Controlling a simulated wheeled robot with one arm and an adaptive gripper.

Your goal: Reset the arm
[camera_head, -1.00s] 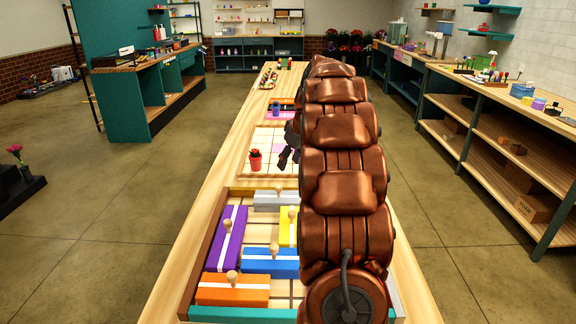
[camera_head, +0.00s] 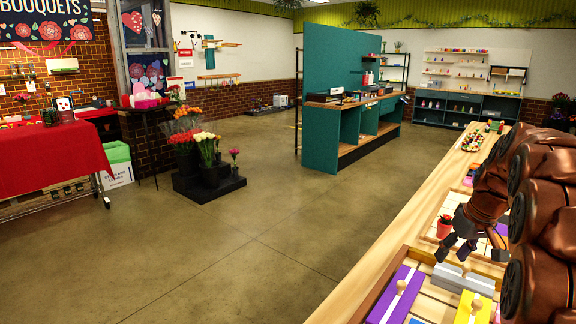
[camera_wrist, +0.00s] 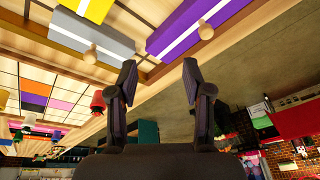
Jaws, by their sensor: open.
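My gripper (camera_head: 463,243) hangs above the long wooden table (camera_head: 358,296) at the right of the head view. Its two dark fingers stand wide apart in the wrist view (camera_wrist: 158,85), with nothing between them. A purple block with a white stripe and round knob (camera_head: 396,292) lies in the wooden tray below it. A grey block (camera_head: 463,278) and a yellow block (camera_head: 474,307) lie beside it. A red flower pot (camera_head: 444,227) stands just beyond my gripper. My arm hides part of the table.
A teal-and-wood counter (camera_head: 350,125) stands at the back. Flower buckets (camera_head: 207,165) stand on a black stepped stand at the left. A red-covered table (camera_head: 48,158) is at the far left. The concrete floor between is clear.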

